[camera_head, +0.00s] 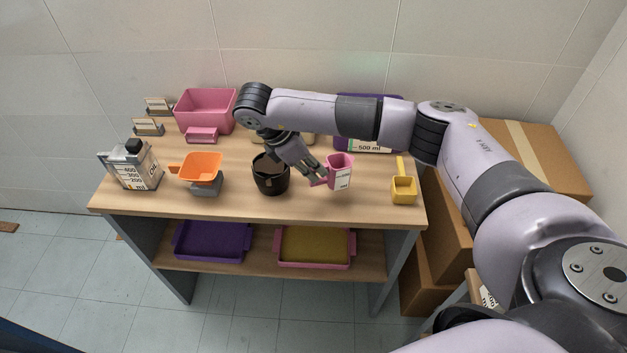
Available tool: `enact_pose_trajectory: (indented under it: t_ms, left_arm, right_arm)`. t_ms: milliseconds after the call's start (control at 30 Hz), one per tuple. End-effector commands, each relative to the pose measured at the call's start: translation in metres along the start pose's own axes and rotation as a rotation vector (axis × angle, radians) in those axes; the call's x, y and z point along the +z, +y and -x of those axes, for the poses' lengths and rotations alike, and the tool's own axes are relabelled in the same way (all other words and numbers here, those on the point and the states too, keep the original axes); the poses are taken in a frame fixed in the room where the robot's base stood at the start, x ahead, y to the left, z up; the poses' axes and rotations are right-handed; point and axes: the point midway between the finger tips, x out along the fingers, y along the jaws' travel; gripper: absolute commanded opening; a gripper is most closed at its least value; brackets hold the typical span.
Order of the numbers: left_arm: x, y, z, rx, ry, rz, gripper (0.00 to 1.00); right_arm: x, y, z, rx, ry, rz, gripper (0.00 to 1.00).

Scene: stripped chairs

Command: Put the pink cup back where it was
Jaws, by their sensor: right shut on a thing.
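The pink cup (341,172), with a white label on its side, is toward the right of the wooden tabletop. My right gripper (318,178) reaches over the table from the right and is shut on the cup at its left, handle side. The cup looks upright; I cannot tell whether its base touches the table. A black pot (270,178) stands just left of the gripper. My left gripper is not in view.
An orange scoop (201,167) on a grey base and an oil can (131,166) stand at left. A pink bin (206,111) is at the back. A yellow scoop (403,187) is near the right edge. Cardboard boxes (540,150) stand right of the table. Trays (212,241) lie below.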

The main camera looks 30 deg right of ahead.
Motion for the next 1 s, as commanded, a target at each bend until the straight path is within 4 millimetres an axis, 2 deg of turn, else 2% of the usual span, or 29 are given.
enact_pose_trajectory:
  t_ms: [300,533,567,800,1000]
  left_arm:
    - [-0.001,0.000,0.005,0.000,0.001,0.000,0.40]
    - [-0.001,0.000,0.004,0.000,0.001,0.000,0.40]
    - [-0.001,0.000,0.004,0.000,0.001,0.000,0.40]
    - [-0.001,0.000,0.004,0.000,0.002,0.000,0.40]
    - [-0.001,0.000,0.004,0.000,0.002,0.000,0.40]
  right_arm:
    - [-0.019,0.000,-0.034,-0.001,-0.001,0.001,0.00]
    - [-0.021,0.000,-0.038,0.000,0.001,0.002,0.00]
    - [-0.022,-0.001,-0.038,0.000,0.001,0.002,0.13]
    - [-0.021,0.000,-0.038,0.000,0.001,0.002,0.29]
    - [-0.021,0.000,-0.037,0.000,0.000,0.001,0.31]
